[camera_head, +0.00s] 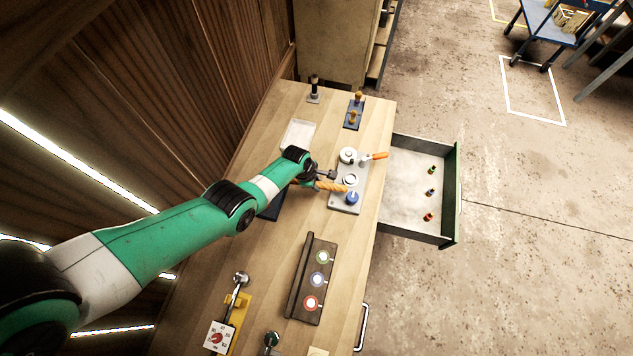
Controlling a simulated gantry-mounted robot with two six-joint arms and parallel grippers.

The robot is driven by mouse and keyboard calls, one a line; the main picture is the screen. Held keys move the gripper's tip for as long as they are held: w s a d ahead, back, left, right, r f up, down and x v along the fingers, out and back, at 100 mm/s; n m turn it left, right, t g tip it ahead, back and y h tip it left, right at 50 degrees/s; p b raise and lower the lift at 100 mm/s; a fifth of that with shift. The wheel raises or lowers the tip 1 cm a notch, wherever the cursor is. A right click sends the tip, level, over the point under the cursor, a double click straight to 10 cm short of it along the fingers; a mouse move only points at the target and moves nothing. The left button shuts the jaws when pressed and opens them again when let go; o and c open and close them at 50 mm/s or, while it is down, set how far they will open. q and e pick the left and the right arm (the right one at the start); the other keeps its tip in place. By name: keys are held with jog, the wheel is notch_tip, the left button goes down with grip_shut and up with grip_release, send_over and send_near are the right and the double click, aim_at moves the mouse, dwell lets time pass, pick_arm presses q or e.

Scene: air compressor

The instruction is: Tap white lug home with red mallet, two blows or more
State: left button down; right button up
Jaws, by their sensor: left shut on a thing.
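My left gripper (313,181) is over the bench at the near-left edge of a grey plate (339,202). It is shut on a wood-coloured handle (331,187) that points right, towards a blue knob-like piece (352,198) on the plate. I cannot tell whether the handle touches or joins the blue piece. No red mallet head shows, so I cannot tell whether this is the mallet. A white ring-shaped piece (350,180) sits mid-plate. A white round piece (347,155) is at the plate's far end. Which is the white lug is unclear. My right gripper is not in view.
An orange-handled tool (375,156) lies by the white round piece. An open drawer (403,171) on the right holds small coloured pieces. A dark rack (299,284) with green, blue and red rings is nearer. A white tray (298,134) lies further back.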

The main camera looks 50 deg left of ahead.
pick_arm(q)
jog(key=shift+r+p, duration=2.35)
jog(key=shift+p, duration=0.5)
jog(key=shift+f, duration=0.2)
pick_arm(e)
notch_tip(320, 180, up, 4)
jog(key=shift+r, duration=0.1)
pick_arm(q)
jog(key=shift+f+b, duration=2.8)
jog(key=shift+b, duration=0.15)
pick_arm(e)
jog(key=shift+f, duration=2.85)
pick_arm(q)
notch_tip(320, 180, up, 10)
jog(key=p, duration=1)
jog(key=shift+r, duration=0.25)
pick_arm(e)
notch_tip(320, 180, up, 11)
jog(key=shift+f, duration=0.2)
